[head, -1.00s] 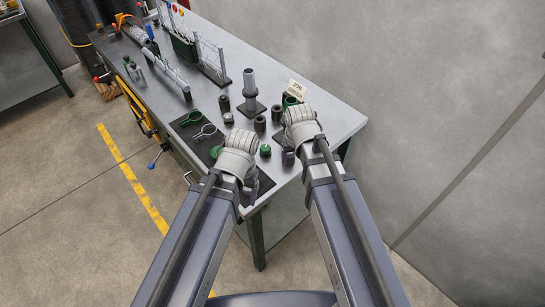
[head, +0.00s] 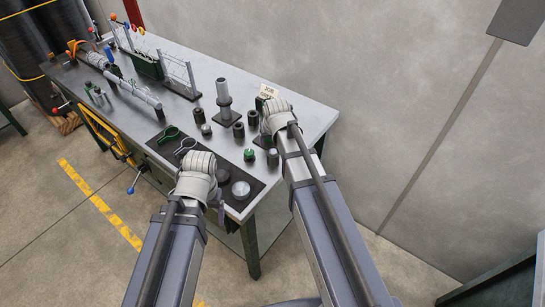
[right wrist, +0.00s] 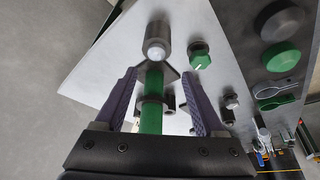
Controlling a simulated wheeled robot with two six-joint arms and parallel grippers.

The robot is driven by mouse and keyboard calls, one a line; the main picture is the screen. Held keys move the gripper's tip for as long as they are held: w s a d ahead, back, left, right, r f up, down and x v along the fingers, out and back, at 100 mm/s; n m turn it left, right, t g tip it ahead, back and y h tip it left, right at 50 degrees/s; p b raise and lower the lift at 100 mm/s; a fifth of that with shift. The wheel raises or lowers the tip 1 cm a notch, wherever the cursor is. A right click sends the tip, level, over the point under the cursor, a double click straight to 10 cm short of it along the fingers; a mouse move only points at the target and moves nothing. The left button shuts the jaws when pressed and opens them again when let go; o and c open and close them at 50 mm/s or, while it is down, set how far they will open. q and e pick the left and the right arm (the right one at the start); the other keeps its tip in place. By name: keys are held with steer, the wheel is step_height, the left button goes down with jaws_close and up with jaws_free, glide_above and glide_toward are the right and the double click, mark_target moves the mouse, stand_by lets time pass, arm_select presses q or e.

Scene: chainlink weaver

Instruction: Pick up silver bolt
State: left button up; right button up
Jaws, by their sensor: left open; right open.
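A small silver piece (head: 206,130) that looks like the bolt stands on the bench by a dark cylinder in the head view. It seems to be the small silver piece (right wrist: 231,101) right of my jaws in the right wrist view; I cannot be sure. My right gripper (right wrist: 158,74) is open, jaws spread above a green cylinder (right wrist: 152,115), with a grey cylinder (right wrist: 157,38) with a bright round end just beyond the tips. I cannot tell whether anything touches. My left gripper (head: 217,207) is at the bench's front edge, its jaws mostly hidden by the wrist.
Ring clamps (head: 185,146) lie on a dark mat. A rack (head: 178,72) stands farther back. A wall bounds the right.

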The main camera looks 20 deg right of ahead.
mark_target(273, 150)
steer(key=shift+s+d+b+x, duration=0.1)
steer(key=shift+s+b+x, duration=0.05)
steer(key=shift+b+x, duration=0.6)
steer(key=shift+s+d+b+x, duration=0.1)
steer(key=shift+s+b+x, duration=0.05)
steer(key=shift+b+x, duration=0.6)
steer(key=shift+s+d+b+x, duration=0.1)
steer(key=shift+s+b+x, duration=0.05)
steer(key=shift+b+x, duration=0.55)
steer(key=shift+w+f+b, duration=0.25)
steer(key=shift+f+b, duration=0.1)
steer(key=shift+f, duration=0.35)
steer(key=shift+r, duration=0.1)
steer(key=shift+c, duration=0.3)
jaws_close()
